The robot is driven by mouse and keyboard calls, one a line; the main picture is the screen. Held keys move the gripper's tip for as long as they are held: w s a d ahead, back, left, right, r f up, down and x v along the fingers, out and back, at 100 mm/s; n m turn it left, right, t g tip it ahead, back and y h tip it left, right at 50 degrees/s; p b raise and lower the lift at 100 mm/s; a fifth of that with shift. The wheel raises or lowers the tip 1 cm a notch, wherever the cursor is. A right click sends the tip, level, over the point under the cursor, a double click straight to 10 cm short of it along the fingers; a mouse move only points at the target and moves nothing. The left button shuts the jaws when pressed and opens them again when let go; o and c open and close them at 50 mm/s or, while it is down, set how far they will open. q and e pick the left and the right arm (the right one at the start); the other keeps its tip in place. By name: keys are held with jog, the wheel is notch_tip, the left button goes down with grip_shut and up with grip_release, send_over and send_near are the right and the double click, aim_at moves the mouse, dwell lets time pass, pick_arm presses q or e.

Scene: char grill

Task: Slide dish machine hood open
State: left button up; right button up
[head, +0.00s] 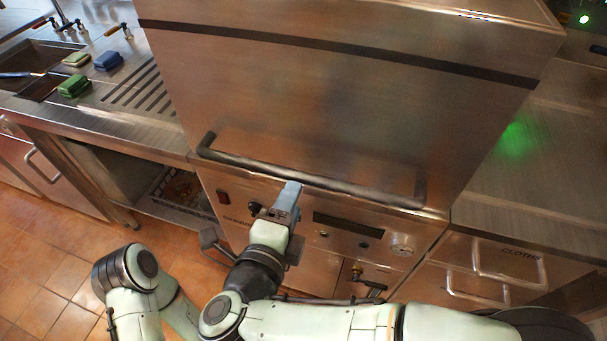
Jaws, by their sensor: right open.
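The dish machine hood (330,100) is a large brushed-steel box in the middle of the head view. Its lower edge sits down at the level of the machine's front panel, so it looks closed. A dark bar handle (330,184) runs across the low front of the hood. My right gripper (289,191) is open at the handle, left of its middle, with its fingertips overlapping the bar in the picture. Whether it touches the bar cannot be told. My left arm shows at the lower left, but its gripper is not in view.
The front panel has a red switch (222,196), a dark display (349,227) and a dial (403,243). A sink counter (115,121) with sponges stands at the left. A steel counter (540,190) and drawers with handles stand at the right. Tiled floor (45,265) shows at lower left.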

aim_at(301, 181)
jog(key=x, duration=0.8)
jog(key=shift+w+b, duration=0.1)
jog(key=shift+b, duration=0.2)
jog(key=shift+c, duration=0.3)
grip_shut()
